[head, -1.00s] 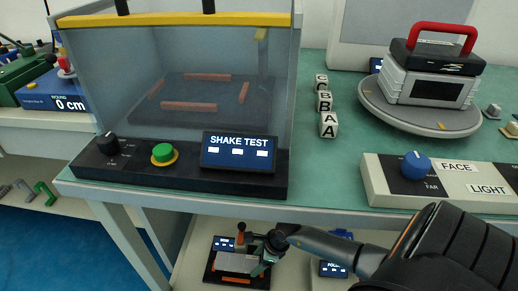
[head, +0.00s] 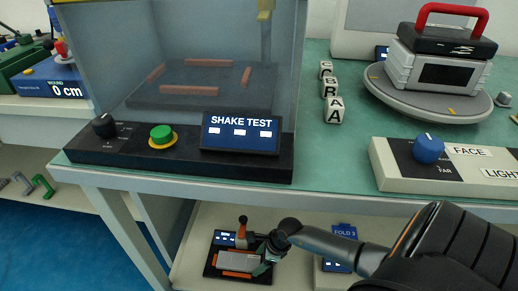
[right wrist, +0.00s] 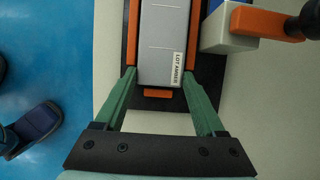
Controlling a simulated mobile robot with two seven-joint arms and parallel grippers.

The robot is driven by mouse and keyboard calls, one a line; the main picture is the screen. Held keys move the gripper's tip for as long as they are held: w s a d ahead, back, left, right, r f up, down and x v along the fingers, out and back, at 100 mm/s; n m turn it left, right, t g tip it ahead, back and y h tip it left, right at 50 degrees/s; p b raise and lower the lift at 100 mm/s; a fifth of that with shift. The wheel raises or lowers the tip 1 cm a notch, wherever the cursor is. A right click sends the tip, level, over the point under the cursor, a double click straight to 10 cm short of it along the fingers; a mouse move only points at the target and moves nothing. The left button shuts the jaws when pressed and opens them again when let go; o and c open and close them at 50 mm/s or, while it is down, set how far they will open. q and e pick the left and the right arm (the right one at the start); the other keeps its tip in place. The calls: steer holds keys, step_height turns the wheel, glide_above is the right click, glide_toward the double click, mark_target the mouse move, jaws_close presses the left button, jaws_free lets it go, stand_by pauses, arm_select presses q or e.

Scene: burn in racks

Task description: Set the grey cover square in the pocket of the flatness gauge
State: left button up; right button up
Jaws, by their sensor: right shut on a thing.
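The grey cover (right wrist: 163,42) is a flat light-grey plate with a white lot label. It lies lengthwise between the orange strips of the flatness gauge (right wrist: 155,102), which has a black base. In the head view the gauge (head: 211,268) is on the lower shelf, with the cover (head: 238,261) over its middle. My right gripper (right wrist: 160,76) has its green fingers on the two long sides of the cover, shut on it. In the head view this gripper (head: 264,262) is at the gauge's right. I cannot tell whether the cover rests fully on the pocket floor. My left gripper is out of view.
The gauge's orange lever with a dark knob (head: 242,222) stands behind the cover. A FOLD 2 fixture (head: 344,232) is right of it on the shelf. The table above carries the shake test box (head: 180,150), lettered cubes (head: 333,110) and a turntable (head: 410,103).

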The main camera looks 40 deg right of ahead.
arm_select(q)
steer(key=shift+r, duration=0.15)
arm_select(e)
steer(key=shift+f, duration=0.1)
stand_by(0.5)
steer(key=o, duration=1.5)
